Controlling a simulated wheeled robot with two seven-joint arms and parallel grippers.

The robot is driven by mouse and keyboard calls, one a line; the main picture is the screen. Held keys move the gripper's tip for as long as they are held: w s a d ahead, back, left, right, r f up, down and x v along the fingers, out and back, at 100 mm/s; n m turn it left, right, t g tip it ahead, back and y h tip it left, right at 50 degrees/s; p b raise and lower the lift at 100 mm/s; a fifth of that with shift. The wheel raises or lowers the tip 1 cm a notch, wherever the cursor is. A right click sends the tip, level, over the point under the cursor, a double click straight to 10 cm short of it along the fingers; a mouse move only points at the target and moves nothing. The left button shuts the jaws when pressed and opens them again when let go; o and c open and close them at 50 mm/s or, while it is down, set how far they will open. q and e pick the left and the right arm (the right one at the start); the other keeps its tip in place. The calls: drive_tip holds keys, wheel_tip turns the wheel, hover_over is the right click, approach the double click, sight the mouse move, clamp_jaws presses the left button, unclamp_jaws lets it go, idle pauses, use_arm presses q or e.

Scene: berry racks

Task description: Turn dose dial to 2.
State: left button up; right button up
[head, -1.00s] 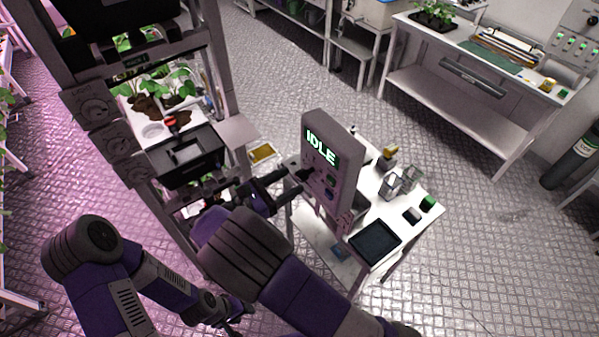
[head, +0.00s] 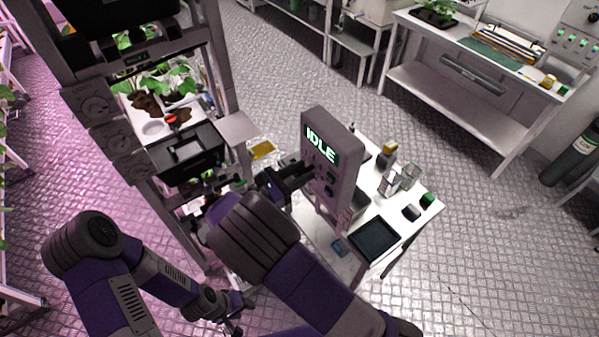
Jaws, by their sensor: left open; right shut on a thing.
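A grey control panel (head: 335,165) stands upright on the white table, its green screen (head: 321,146) reading IDLE. Small controls sit below the screen; their labels are too small to read. My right gripper (head: 308,172) reaches in from the left to the panel face and is shut on a dial there. The gripper hides that dial, so I cannot read its setting. My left gripper (head: 236,318) is low in the picture, open and empty, away from the panel.
The white table (head: 398,208) holds a dark tablet (head: 373,239), glass containers (head: 409,174) and a green-topped item (head: 427,199). A plant rack (head: 215,75) with round dials stands to the left. A workbench (head: 450,95) stands at the back right. Open floor lies at right.

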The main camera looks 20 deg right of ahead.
drive_tip(key=shift+m, duration=0.3)
drive_tip(key=m+b, duration=0.3)
drive_tip(key=m, duration=0.1)
drive_tip(key=shift+f+m, duration=0.15)
drive_tip(key=shift+m, duration=0.15)
drive_tip(key=m+b, duration=0.3)
drive_tip(key=m, duration=0.1)
drive_tip(key=shift+s+m, duration=0.1)
drive_tip(key=shift+m, duration=0.2)
drive_tip(key=m+b, duration=0.5)
drive_tip(key=shift+f, duration=0.2)
drive_tip(key=shift+r+m+b, duration=0.15)
drive_tip(key=shift+m+b, duration=2)
drive_tip(key=shift+m, duration=0.35)
drive_tip(key=o, duration=1.1)
drive_tip(key=shift+c, duration=0.2)
